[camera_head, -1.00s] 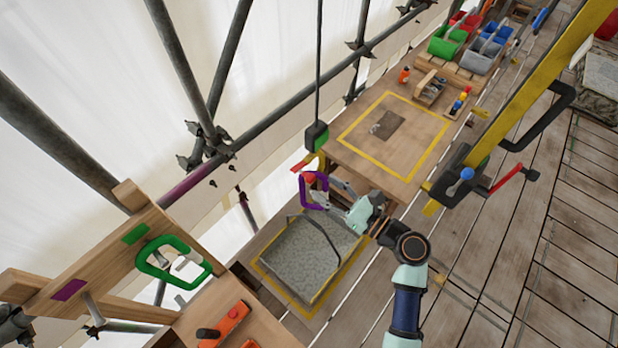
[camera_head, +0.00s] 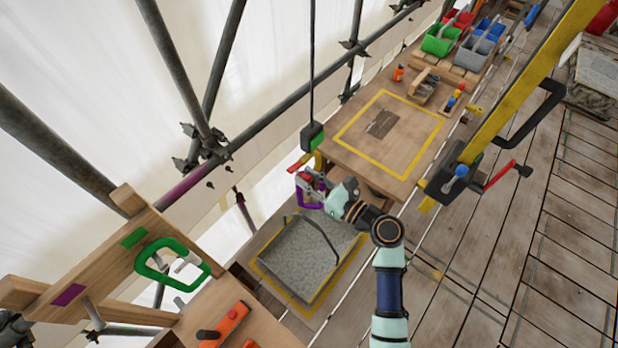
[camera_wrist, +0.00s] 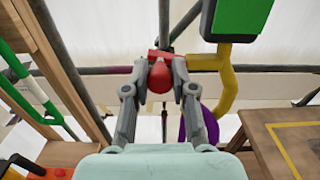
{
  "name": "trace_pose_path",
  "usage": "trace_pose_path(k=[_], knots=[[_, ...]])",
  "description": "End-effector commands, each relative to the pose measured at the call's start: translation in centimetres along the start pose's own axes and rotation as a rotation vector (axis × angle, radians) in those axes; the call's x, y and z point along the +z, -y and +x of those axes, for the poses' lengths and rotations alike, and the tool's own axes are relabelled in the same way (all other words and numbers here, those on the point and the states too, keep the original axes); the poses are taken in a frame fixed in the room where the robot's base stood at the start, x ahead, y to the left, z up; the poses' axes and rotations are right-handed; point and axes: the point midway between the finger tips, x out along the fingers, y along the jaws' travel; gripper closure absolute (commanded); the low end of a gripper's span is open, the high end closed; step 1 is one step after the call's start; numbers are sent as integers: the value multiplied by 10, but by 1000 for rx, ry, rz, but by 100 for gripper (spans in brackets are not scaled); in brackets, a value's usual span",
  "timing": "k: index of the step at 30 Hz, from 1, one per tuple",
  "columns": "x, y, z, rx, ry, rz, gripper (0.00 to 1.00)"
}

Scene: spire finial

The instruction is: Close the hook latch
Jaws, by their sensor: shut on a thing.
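A yellow hook (camera_wrist: 228,90) hangs under a black and green block (camera_wrist: 238,18); in the head view the block (camera_head: 313,136) hangs on a dark line beside the work table. A red latch part with a rounded red knob (camera_wrist: 160,76) lies at the hook's left in the wrist view. My gripper (camera_wrist: 161,90) is shut on the red knob, one finger on each side. In the head view my gripper (camera_head: 309,181) is just below the red bar (camera_head: 297,164). A purple loop (camera_wrist: 206,124) hangs under the hook, partly hidden by my gripper. The latch's exact closure cannot be told.
A grey slab (camera_head: 300,262) with a dark strap lies in a yellow-outlined area below. The wooden table (camera_head: 345,153) is right of the hook. A green carabiner-like loop (camera_head: 150,273) is on a wooden post at left. A yellow beam with a crank (camera_head: 515,172) stands at right.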

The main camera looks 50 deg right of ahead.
Motion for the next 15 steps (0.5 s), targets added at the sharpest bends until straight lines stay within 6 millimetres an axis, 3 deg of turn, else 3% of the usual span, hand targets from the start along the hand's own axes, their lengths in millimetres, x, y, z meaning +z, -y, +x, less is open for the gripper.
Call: trace_pose_path(k=[8,15], knots=[[-3,-1,0,0,1,-42,100],[-10,-2,0,0,1,-182,100]])
